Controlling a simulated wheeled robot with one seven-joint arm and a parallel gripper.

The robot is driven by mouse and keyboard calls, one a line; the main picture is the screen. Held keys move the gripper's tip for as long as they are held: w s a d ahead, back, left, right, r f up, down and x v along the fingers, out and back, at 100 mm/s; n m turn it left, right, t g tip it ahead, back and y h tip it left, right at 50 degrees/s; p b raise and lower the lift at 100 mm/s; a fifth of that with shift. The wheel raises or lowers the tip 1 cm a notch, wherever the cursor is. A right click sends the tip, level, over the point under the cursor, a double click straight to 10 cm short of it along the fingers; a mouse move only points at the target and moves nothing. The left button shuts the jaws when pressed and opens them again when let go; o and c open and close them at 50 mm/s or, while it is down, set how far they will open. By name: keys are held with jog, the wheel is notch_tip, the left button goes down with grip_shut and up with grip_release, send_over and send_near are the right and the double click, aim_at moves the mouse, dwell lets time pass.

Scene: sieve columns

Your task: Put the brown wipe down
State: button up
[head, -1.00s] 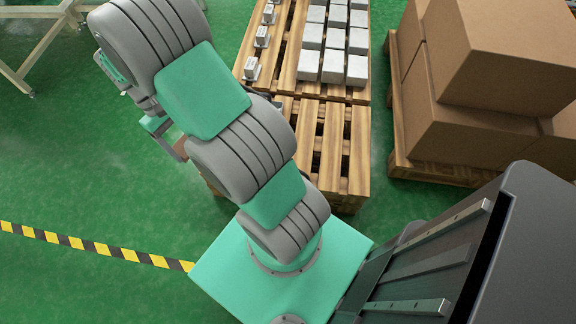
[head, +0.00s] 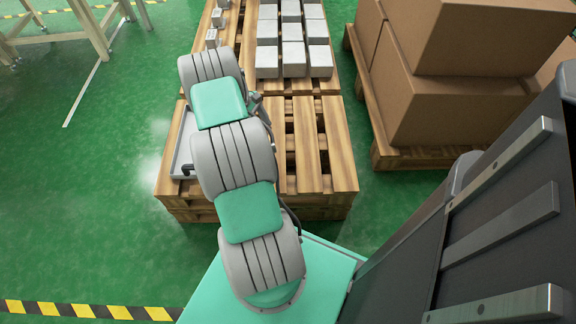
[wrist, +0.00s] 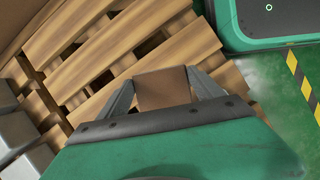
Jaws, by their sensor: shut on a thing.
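The brown wipe (wrist: 165,89) shows in the wrist view as a flat brown piece between my two fingers. My gripper (wrist: 162,76) is shut on it. In the wrist view, pallet slats (wrist: 105,65) show behind and around the wipe; I cannot tell the height between them. In the head view my arm hides the gripper and the wipe.
The near pallet (head: 325,165) has bare slats on its right side. A pale grey tray-like thing (head: 182,150) sits at its left edge, partly hidden by my arm. Grey blocks (head: 293,50) stand on the pallet behind. Stacked cardboard boxes (head: 445,110) stand on the right.

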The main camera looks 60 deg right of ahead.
jog(key=b, duration=0.2)
send_near(292, 166)
jog(key=shift+s+f+b, duration=0.65)
jog(key=shift+s+f, duration=0.4)
jog(key=shift+s+f+b, duration=0.2)
jog(key=shift+f+b, duration=0.7)
jog(key=shift+f, duration=0.9)
jog(key=o, duration=1.2)
jog(key=shift+r, duration=0.1)
